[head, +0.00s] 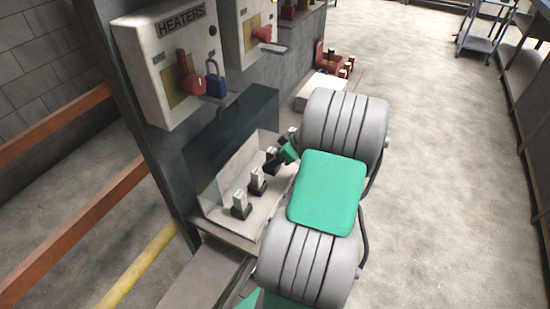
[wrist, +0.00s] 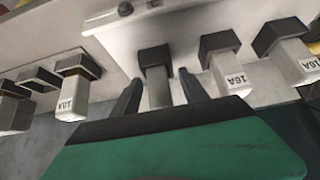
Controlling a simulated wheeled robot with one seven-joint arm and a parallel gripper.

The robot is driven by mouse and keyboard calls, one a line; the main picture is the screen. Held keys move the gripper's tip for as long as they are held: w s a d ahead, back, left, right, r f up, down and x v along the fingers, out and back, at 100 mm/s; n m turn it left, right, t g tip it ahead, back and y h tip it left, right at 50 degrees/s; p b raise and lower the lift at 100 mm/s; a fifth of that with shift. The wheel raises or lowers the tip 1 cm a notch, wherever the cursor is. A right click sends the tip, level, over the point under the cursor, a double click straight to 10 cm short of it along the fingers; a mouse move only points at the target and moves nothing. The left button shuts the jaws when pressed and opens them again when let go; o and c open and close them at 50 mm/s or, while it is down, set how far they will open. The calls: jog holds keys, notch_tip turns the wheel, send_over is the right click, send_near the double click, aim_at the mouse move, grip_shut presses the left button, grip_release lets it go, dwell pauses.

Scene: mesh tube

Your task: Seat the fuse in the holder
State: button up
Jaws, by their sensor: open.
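My gripper (wrist: 160,92) is open, its two dark fingers on either side of a grey fuse (wrist: 158,88). The upper end of that fuse meets a black holder (wrist: 153,57) on the pale panel. I cannot tell whether the fingers touch it or how deeply it sits. In the head view my gripper (head: 277,163) is at the row of fuses in the open box, and its green and grey arm hides part of the row. A white fuse (head: 239,198) and another white fuse (head: 257,174) stand upright in black holders nearer the front.
In the wrist view, a 16A fuse (wrist: 226,72) stands close right of my fingers, and a 10A fuse (wrist: 72,98) is to the left. A HEATERS switch box (head: 170,60) with a blue padlock (head: 215,80) is above. A red container (head: 328,57) is behind.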

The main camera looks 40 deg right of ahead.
jog(key=v, duration=0.7)
jog(key=shift+s+r, duration=0.2)
jog(key=shift+r, duration=0.15)
